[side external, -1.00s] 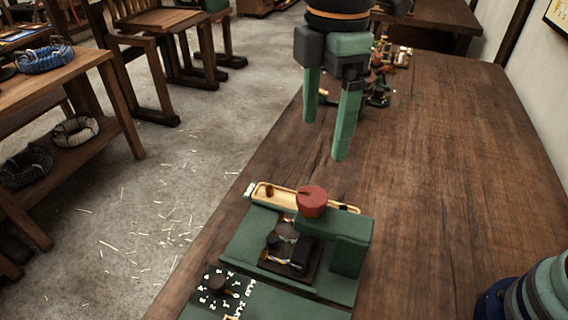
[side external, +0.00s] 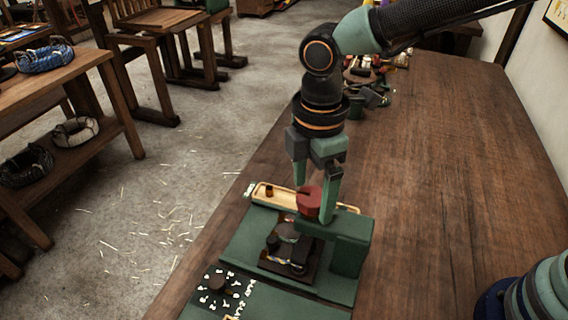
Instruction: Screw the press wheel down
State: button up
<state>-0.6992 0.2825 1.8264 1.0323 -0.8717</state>
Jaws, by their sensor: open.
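The press wheel (side external: 309,201) is a red round knob on top of the green press (side external: 350,247), whose arm reaches over a dark plate (side external: 272,264) with small dark parts on it. My gripper (side external: 314,205) points down from above, with its two green fingers on either side of the red wheel. The jaws are open. The right finger covers part of the wheel, and I cannot tell whether either finger touches it.
A wooden tray (side external: 268,194) lies just behind the press. A black dial panel (side external: 217,287) with white marks is at the front left. The table right of the press is clear.

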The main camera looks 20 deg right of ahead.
jog(key=shift+f, duration=0.1)
jog(key=c, duration=1.4)
jog(key=shift+o, duration=0.2)
